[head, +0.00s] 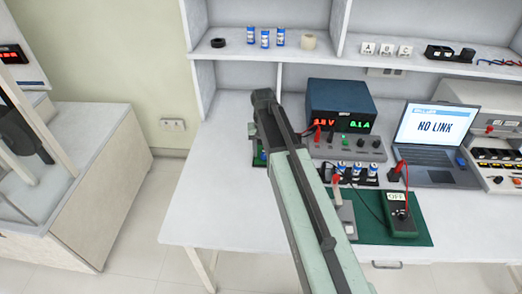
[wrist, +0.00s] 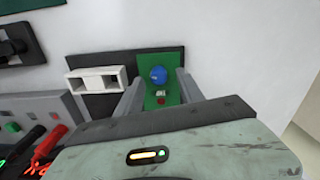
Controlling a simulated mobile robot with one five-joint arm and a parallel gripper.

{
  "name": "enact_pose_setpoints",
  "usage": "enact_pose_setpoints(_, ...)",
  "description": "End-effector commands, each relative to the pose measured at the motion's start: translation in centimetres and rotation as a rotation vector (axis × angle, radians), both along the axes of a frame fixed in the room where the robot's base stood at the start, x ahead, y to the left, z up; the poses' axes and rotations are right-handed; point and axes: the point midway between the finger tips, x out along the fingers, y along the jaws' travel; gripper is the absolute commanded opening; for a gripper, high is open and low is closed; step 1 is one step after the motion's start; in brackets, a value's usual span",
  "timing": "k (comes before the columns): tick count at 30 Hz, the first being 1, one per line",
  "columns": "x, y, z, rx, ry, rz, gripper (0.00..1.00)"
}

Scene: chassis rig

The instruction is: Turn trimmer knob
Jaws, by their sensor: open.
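The blue trimmer knob (wrist: 158,74) sits on a small green board (wrist: 150,98) in the wrist view. A small white part and a red part lie on the board just below the knob. My gripper (wrist: 160,79) is open, one finger on each side of the knob and board. I cannot tell whether the fingers touch anything. In the head view, my gripper (head: 261,118) is over the left part of the bench and mostly hides the board. Only a green edge of the board (head: 257,161) shows beside the arm.
A blue power supply (head: 342,103) with red and green digits stands right of my arm. A laptop (head: 433,135) reads NO LINK. A multimeter (head: 399,215) lies on a green mat. In the wrist view, a white bracket (wrist: 97,79) is left of the board. Free bench is at left.

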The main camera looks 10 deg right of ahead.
Motion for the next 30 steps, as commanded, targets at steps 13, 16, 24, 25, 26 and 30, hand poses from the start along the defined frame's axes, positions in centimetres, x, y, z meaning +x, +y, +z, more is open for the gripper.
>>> enact_pose_setpoints(13,0.4,0.1,7.0,0.001,0.000,0.000,0.45)
enact_pose_setpoints(16,0.4,0.0,6.8,0.001,0.000,0.000,0.45)
enact_pose_setpoints(24,-1.5,0.7,6.7,0.001,0.000,0.008,0.45)
enact_pose_setpoints(25,-2.7,0.8,6.7,0.001,0.000,0.011,0.45)
enact_pose_setpoints(26,-4.1,1.0,6.7,0.002,0.000,0.016,0.45)
enact_pose_setpoints(30,-10.5,1.6,6.7,0.005,0.000,0.065,0.45)
